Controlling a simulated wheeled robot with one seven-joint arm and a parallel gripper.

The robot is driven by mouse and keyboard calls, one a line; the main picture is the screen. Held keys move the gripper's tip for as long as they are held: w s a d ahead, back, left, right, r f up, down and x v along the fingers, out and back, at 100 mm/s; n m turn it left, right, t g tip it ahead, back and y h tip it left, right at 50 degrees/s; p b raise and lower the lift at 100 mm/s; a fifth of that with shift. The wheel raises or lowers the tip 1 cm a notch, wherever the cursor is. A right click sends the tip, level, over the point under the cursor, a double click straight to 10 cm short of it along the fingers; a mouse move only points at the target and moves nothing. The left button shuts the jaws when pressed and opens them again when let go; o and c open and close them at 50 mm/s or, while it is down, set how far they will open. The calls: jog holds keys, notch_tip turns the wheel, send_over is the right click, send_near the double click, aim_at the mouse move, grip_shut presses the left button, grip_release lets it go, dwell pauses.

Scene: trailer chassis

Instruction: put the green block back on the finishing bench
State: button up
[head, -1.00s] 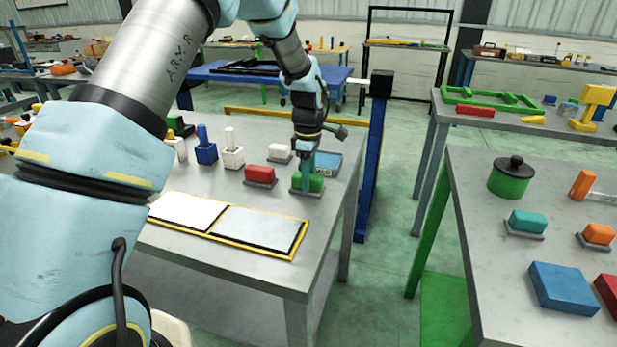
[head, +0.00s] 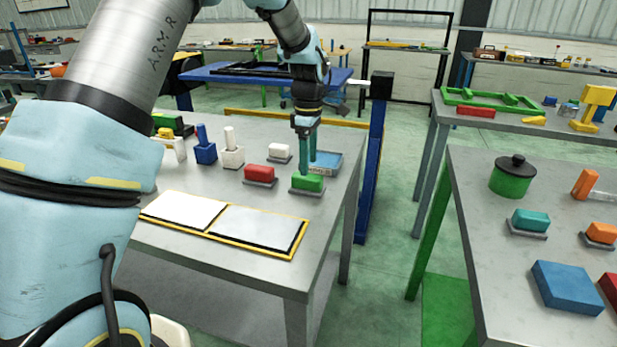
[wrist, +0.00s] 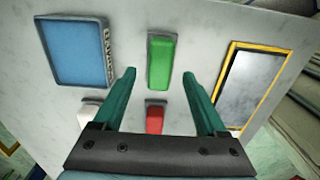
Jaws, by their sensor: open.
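The green block (head: 308,182) sits on a small grey base on the left grey bench (head: 330,215), near its right edge. It also shows in the wrist view (wrist: 160,62), lying lengthwise between and beyond my fingertips. My gripper (head: 308,165) is open and empty, with its teal fingers pointing down above the block. In the wrist view its two fingers (wrist: 160,78) stand apart, with the block clear of both. Which bench is the finishing bench cannot be told from these frames.
A red block (head: 260,173) and a white block (head: 279,152) sit close by. A blue box (head: 325,163) lies behind the green block. A yellow-framed double panel (head: 232,224) lies in front. The right bench (head: 480,245) holds a green pot, a teal block and a blue box.

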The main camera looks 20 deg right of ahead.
aim_at(309, 176)
notch_tip(309, 176, up, 7)
jog(key=b, duration=0.1)
jog(key=a+f+m, duration=0.2)
jog(key=a+m, duration=0.2)
jog(key=a, duration=1.4)
jog(key=s+a+f+m, duration=0.1)
jog(key=s+a+m, duration=0.2)
jog(key=a, duration=0.6)
jog(key=s+a+f+m+t, duration=0.1)
jog(key=s+a+f+m, duration=0.1)
jog(key=s+a, duration=0.5)
jog(key=a+m, duration=0.1)
jog(key=a, duration=0.2)
jog(key=shift+s+m+t, duration=0.3)
jog(key=shift+s, duration=0.1)
